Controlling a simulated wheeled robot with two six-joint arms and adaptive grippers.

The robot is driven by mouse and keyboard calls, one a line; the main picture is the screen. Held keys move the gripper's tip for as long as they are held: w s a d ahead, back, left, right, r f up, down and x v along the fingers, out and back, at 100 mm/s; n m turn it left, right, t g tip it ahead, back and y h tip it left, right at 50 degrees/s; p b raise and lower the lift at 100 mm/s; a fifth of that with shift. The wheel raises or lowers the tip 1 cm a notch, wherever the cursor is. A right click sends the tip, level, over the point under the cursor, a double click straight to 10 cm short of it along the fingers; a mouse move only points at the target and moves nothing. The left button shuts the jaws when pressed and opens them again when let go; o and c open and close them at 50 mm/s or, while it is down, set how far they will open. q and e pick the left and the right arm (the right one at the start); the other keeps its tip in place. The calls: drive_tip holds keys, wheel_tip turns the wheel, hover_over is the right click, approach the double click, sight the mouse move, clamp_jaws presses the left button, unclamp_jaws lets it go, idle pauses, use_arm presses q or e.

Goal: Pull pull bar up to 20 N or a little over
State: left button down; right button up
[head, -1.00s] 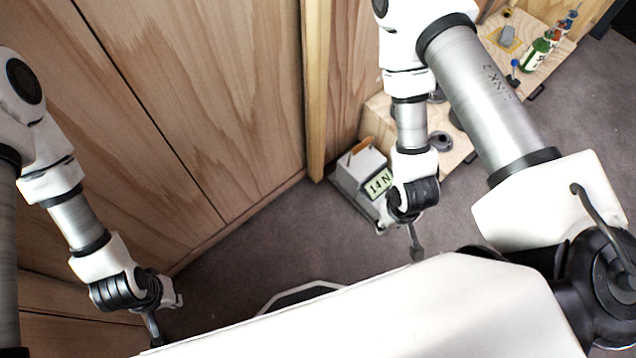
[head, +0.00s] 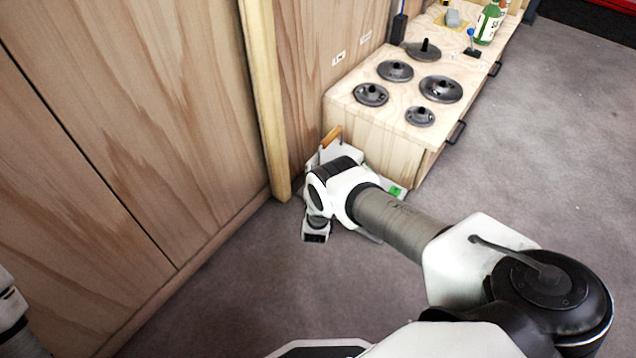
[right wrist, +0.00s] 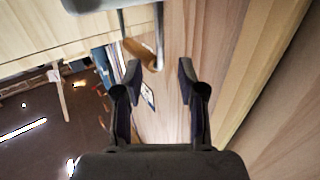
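The white force gauge (head: 329,152) stands on the floor by the wood wall, with the orange pull bar (head: 331,136) at its top. My right arm's wrist covers most of the gauge in the head view. A small green patch (head: 396,191) shows beyond the wrist, but no reading is legible. My right gripper (right wrist: 160,75) is open in the right wrist view, its two dark fingers apart with nothing clearly between them. I cannot tell its exact distance from the bar. My left gripper is outside the view; only part of my left arm shows at the left edge.
A wooden bench (head: 375,135) behind the gauge holds several dark round weights, with a green bottle (head: 487,22) farther back. A wood post (head: 265,100) and wall panels stand close left of the gauge. Grey carpet (head: 540,150) is clear to the right.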

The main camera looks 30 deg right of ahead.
sight(319, 155)
drive_tip(key=b+x, duration=0.3)
drive_tip(key=x, duration=0.3)
drive_tip(key=shift+w+d, duration=0.1)
drive_tip(key=shift+w, duration=0.1)
drive_tip(key=shift+c, duration=0.3)
clamp_jaws()
drive_tip(key=shift+w+d+r+p, duration=0.1)
drive_tip(key=shift+r+p, duration=0.95)
drive_tip(key=shift+r, duration=0.2)
drive_tip(key=shift+w+r+p, duration=0.1)
drive_tip(key=shift+r+p, duration=0.9)
drive_tip(key=shift+r, duration=0.25)
idle(0.4)
drive_tip(key=shift+f, duration=0.1)
drive_tip(key=shift+f+b, duration=2.05)
drive_tip(key=shift+b, duration=0.3)
drive_tip(key=shift+c, duration=1.2)
unclamp_jaws()
drive_tip(key=shift+o, duration=1.4)
drive_tip(key=shift+s+f, duration=0.1)
